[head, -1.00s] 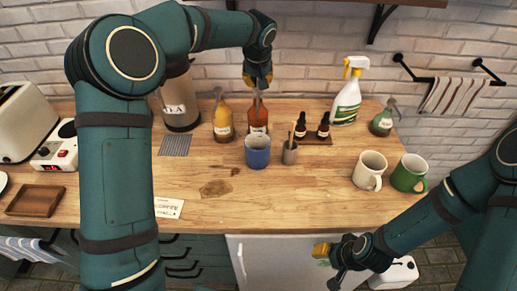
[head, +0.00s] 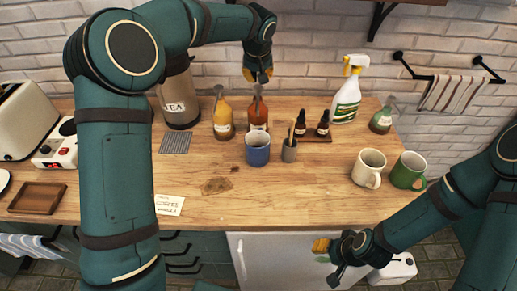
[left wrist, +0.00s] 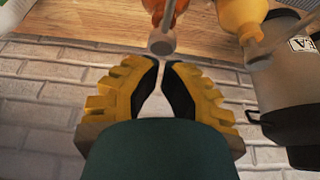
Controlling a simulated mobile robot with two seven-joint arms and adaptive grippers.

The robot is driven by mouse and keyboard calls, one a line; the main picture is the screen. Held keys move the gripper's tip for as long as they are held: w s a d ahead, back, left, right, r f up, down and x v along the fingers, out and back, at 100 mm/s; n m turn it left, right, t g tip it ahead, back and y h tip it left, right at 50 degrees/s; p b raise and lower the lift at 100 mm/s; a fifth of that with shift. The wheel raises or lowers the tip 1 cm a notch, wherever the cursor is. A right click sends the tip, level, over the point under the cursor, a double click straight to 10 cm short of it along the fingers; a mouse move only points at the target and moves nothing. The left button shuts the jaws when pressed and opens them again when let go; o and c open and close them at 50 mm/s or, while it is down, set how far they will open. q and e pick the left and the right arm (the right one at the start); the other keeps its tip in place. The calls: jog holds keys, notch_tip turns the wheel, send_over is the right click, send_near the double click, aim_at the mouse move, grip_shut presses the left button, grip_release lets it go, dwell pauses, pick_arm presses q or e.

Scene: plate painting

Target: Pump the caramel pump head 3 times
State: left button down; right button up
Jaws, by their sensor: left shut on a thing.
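The amber bottle (head: 258,117), apparently the caramel, stands upright at the back of the wooden counter; its label is too small to read. Its grey pump head (head: 257,89) is directly under my left gripper (head: 258,79). In the left wrist view the pump head (left wrist: 162,42) lies at the yellow-and-black fingertips (left wrist: 160,64), which are nearly together and shut on it at its edge. The exact contact is hard to see. My right gripper (head: 321,246) is low, in front of the counter, away from the bottles; its finger opening is unclear.
A yellow pump bottle (head: 223,121) and the TEA canister (head: 181,98) stand left of the amber bottle. A blue cup (head: 258,150) and a small grey holder (head: 289,151) stand in front. Dropper bottles (head: 322,126) are to the right. The front middle counter is mostly clear.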

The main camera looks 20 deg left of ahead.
aim_at(258, 87)
pick_arm(q)
jog(key=shift+f+b, duration=1.55)
jog(key=shift+f, duration=0.6)
jog(key=shift+r, duration=0.15)
jog(key=shift+r+p, duration=1.6)
jog(key=shift+r, duration=0.55)
jog(key=shift+f, duration=0.25)
